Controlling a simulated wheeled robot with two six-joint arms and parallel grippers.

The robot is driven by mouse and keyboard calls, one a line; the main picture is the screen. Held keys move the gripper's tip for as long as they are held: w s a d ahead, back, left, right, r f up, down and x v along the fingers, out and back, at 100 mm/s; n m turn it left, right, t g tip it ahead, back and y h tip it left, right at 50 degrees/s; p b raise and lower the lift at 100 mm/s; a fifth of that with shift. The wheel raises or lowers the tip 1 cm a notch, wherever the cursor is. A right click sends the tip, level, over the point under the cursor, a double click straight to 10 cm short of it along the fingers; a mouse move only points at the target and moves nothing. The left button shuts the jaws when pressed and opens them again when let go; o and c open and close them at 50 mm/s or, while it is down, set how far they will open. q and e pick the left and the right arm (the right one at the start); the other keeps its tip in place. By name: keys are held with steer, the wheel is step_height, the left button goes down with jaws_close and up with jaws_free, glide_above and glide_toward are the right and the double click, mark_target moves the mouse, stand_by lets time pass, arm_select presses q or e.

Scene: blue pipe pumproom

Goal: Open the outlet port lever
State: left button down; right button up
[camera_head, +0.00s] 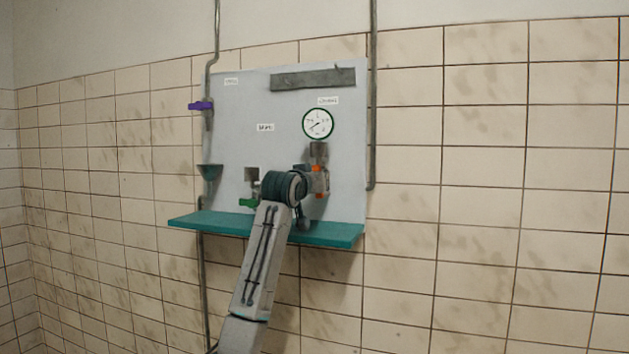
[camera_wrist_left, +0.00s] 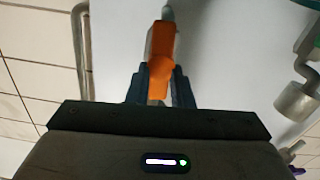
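An orange lever (camera_head: 318,170) is on the fitting under the round gauge, on the right of the grey board. My left arm reaches up to it, and my left gripper (camera_head: 322,181) is there, its fingers partly hidden by the wrist. In the left wrist view the orange lever (camera_wrist_left: 160,62) runs between the two dark blue fingers of my left gripper (camera_wrist_left: 160,88). The fingers lie close on both sides of it and appear shut on it. The board's labels are too small to read, so I cannot confirm which port is the outlet. My right gripper is not in view.
A purple lever (camera_head: 201,106) is at the board's left edge and a green lever (camera_head: 249,202) left of my wrist. The gauge (camera_head: 318,123) is above the orange lever. A teal shelf (camera_head: 335,234) juts out below. A vertical pipe (camera_head: 372,120) runs along the right edge.

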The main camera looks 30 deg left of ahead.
arm_select(q)
steer(key=shift+m, duration=0.7)
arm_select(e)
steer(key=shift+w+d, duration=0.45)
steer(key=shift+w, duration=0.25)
arm_select(q)
steer(key=c, duration=1.3)
jaws_free()
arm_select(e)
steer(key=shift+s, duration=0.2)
arm_select(q)
steer(key=b+v, duration=0.6)
steer(key=v, duration=0.5)
steer(key=shift+d+b, duration=0.15)
steer(key=shift+b, duration=0.15)
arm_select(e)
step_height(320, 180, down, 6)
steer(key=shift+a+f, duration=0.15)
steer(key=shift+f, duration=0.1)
